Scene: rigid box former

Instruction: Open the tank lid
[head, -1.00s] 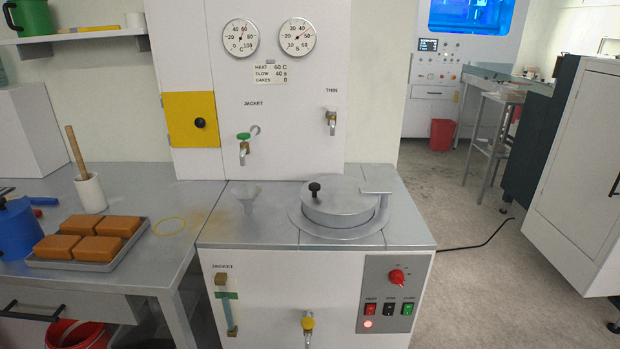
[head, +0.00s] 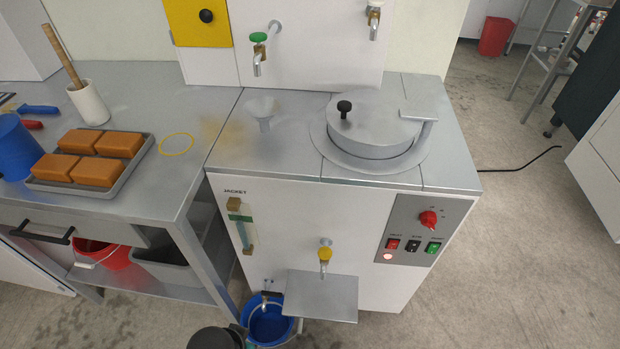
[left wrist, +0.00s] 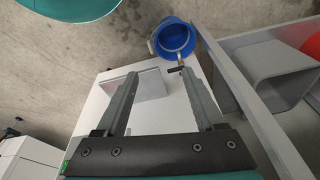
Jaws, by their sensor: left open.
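The round grey tank lid (head: 378,132) lies flat and shut on the machine's top in the head view. Its black knob (head: 344,107) stands on the left side of the lid, and a hinge bracket (head: 420,114) is at its right. My left gripper (left wrist: 160,72) shows in the left wrist view, open with nothing between its fingers. It points down past the machine's white front, low and away from the lid. The lid is not in the left wrist view. My right gripper is in neither view.
A grey shelf (head: 322,297) juts from the machine's front under a yellow-handled tap (head: 324,256). A blue bucket (head: 270,324) stands below left. A funnel (head: 263,112) sits left of the lid. The left bench holds a tray of orange blocks (head: 92,160) and a white pot (head: 89,104).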

